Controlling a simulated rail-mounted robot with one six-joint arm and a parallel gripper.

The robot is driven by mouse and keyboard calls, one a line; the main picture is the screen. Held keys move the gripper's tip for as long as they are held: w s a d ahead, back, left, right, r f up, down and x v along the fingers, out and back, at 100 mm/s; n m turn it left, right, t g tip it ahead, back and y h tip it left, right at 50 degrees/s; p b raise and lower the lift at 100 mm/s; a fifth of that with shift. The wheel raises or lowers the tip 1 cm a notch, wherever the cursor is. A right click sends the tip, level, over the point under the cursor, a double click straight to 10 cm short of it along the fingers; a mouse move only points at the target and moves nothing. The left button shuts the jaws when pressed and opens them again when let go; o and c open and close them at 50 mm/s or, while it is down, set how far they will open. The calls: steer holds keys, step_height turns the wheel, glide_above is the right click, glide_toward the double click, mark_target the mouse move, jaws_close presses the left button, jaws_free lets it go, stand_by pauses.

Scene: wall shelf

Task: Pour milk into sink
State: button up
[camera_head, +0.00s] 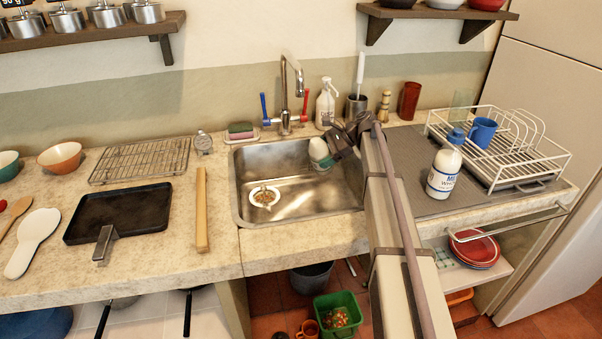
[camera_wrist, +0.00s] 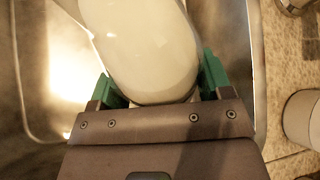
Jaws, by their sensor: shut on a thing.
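My gripper (camera_head: 332,152) is over the right part of the metal sink (camera_head: 258,218). It is shut on a smooth white rounded object (camera_head: 317,148), which also shows in the wrist view (camera_wrist: 150,45) between the green fingertips. The object's far end is cut off there, and I cannot tell what it is or whether anything flows from it. A white milk bottle (camera_head: 442,178) with a blue cap stands upright on the grey draining area, right of my arm and apart from my gripper. The faucet (camera_head: 287,95) rises behind the sink.
A dish rack (camera_head: 548,157) with a blue mug (camera_head: 482,132) stands at the right. A soap bottle (camera_head: 325,103) and a red cup (camera_head: 409,100) stand behind. A black pan (camera_head: 120,213) and a wire rack (camera_head: 143,160) lie left of the sink.

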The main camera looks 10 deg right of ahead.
mark_target(323, 145)
steer(key=shift+s+a+f+n+t+h+b, duration=0.15)
steer(key=shift+f+n+t+h+b, duration=0.2)
steer(key=shift+f, duration=0.35)
steer(key=shift+s+a+f+n+t+h+b, duration=0.15)
steer(key=shift+f+t+h+b, duration=0.1)
steer(key=shift+f+h+b, duration=0.35)
steer(key=shift+w+d+r+n+t+h+p, duration=0.2)
steer(key=shift+r+n+t+h+p, duration=0.15)
steer(key=shift+r+t+h+p, duration=0.45)
steer(key=shift+w+d+r+n+t+h+p, duration=0.2)
steer(key=shift+r+n+h+p, duration=0.3)
steer(key=shift+p, duration=0.65)
steer(key=shift+w+d+r+n+t+h+p, duration=0.3)
steer(key=shift+r+t+p, duration=0.2)
steer(key=shift+r+p, duration=0.4)
stand_by(1.6)
steer(key=shift+s+r+t+h+p, duration=0.1)
steer(key=shift+r+t+h+p, duration=0.25)
steer(key=shift+r+t+p, duration=0.1)
stand_by(0.7)
steer(key=shift+s+a+r+n, duration=0.3)
steer(key=shift+a+n, duration=0.05)
stand_by(0.8)
